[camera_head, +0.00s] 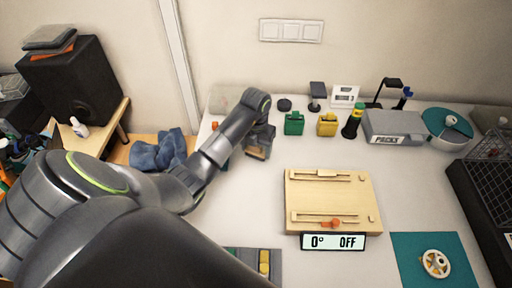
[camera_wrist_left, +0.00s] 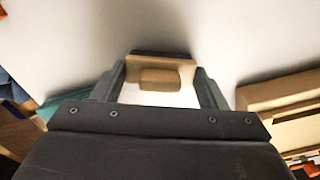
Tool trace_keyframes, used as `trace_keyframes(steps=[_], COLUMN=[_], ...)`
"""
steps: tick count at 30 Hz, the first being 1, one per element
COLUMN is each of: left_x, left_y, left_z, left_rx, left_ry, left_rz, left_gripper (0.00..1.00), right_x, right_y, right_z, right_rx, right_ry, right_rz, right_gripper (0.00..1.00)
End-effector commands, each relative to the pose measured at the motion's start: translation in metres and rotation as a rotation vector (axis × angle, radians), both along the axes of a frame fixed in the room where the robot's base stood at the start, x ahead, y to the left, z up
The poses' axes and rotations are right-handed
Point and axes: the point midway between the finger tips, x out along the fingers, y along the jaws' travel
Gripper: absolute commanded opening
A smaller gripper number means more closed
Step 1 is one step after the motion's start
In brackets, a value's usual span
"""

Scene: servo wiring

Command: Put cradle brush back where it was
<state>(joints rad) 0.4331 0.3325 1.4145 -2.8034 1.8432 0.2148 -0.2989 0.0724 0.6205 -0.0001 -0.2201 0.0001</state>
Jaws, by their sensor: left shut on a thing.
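The brush, a tan block with a darker brown edge, hangs in my left gripper (camera_head: 260,141) left of the wooden board in the head view. The brush (camera_head: 256,154) is partly covered by the gripper there. In the left wrist view the brush (camera_wrist_left: 158,74) sits between the two fingers, which are shut on it. It appears just over or at the white table; I cannot tell if it touches. I cannot make out a cradle for it. My right gripper is not in view.
A wooden board with slots (camera_head: 330,185) and a display reading 0° OFF (camera_head: 333,242) stand right of the brush. Green (camera_head: 294,124) and yellow (camera_head: 327,125) containers stand behind. A grey tray (camera_head: 238,254) lies in front. The white table between brush and tray looks clear.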

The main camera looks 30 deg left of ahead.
Motion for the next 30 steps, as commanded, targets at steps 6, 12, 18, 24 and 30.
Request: trace_keyframes(steps=[6, 12, 18, 24, 30], left_x=[0.000, 0.000, 0.000, 0.000, 0.002], left_y=[0.000, 0.000, 0.000, 0.000, 0.001], left_z=[-0.003, -0.007, -0.005, -0.005, 0.006], left_rx=[0.000, 0.000, 0.001, 0.001, 0.002], left_ry=[-0.002, -0.002, -0.001, -0.001, -0.006], left_rz=[-0.001, 0.000, 0.000, 0.000, 0.000], left_gripper=[0.45, 0.68, 0.88, 0.88, 0.88], right_x=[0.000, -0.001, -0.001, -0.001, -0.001], right_y=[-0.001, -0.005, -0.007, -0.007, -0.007], right_z=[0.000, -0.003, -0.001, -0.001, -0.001], right_rx=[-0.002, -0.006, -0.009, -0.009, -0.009], right_ry=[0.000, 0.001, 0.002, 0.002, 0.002], right_rz=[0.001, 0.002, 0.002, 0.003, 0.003], right_gripper=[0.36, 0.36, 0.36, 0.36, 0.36])
